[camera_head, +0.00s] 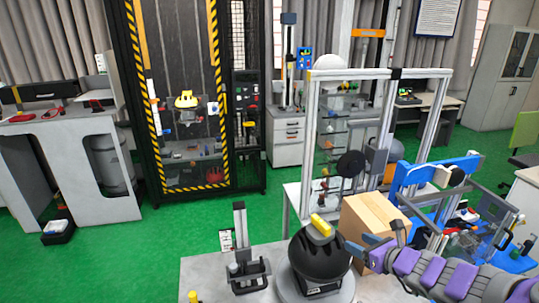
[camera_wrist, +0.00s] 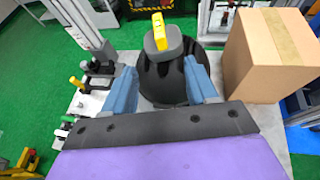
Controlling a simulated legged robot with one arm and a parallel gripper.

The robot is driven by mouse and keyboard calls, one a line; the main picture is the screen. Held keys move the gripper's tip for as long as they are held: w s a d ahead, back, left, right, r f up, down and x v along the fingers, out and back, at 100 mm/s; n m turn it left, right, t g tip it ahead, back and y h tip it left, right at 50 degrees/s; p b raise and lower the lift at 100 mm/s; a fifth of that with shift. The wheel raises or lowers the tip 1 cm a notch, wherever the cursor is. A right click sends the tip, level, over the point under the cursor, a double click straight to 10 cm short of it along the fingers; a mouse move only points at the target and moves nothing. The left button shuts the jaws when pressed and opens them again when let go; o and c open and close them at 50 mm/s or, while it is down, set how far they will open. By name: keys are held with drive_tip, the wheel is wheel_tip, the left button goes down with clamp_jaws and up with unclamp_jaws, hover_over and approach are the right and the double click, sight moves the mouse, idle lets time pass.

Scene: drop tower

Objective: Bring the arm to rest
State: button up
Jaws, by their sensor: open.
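My arm reaches in from the lower right in the head view. My gripper (camera_head: 362,248) is open just right of a black rounded object (camera_head: 315,264) with a yellow-topped handle (camera_head: 320,224). In the wrist view, the two blue fingers of my gripper (camera_wrist: 161,88) are spread wide, with the black object (camera_wrist: 165,76) showing between and beyond them. Nothing is gripped. I cannot tell whether a finger touches the black object.
A cardboard box (camera_head: 372,222) stands close behind my gripper. A blue-framed machine (camera_head: 430,177) is to the right. A grey stand (camera_head: 243,248) is on the grey table (camera_head: 205,272). The striped drop tower (camera_head: 187,100) stands behind. Green floor (camera_head: 150,240) is open at left.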

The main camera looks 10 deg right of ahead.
drive_tip(key=s+a+r+n+g+y, duration=0.2)
drive_tip(key=a+r+n+y, duration=0.1)
drive_tip(key=a+n, duration=0.55)
drive_tip(key=s+a+r+n+g+y, duration=0.25)
drive_tip(key=a+n, duration=0.25)
drive_tip(key=a, duration=0.7)
drive_tip(key=s+a+f+n+g, duration=0.2)
drive_tip(key=s+a+n+g, duration=0.4)
drive_tip(key=s+a+n, duration=0.45)
drive_tip(key=s+d+n+g+h, duration=0.1)
drive_tip(key=s+d+n+h, duration=0.1)
drive_tip(key=s, duration=0.4)
drive_tip(key=s+d+f+n+g+h, duration=0.1)
drive_tip(key=s+d+n+g+h, duration=0.1)
drive_tip(key=s, duration=0.4)
drive_tip(key=s+d+n+g+h+b, duration=0.1)
drive_tip(key=s+d+n+h, duration=0.3)
drive_tip(key=s+h, duration=0.1)
drive_tip(key=shift+s+d+f+n, duration=0.2)
drive_tip(key=shift+s+f+n, duration=0.15)
drive_tip(key=shift+s+n, duration=0.05)
drive_tip(key=shift+a, duration=0.1)
drive_tip(key=shift+c, duration=0.5)
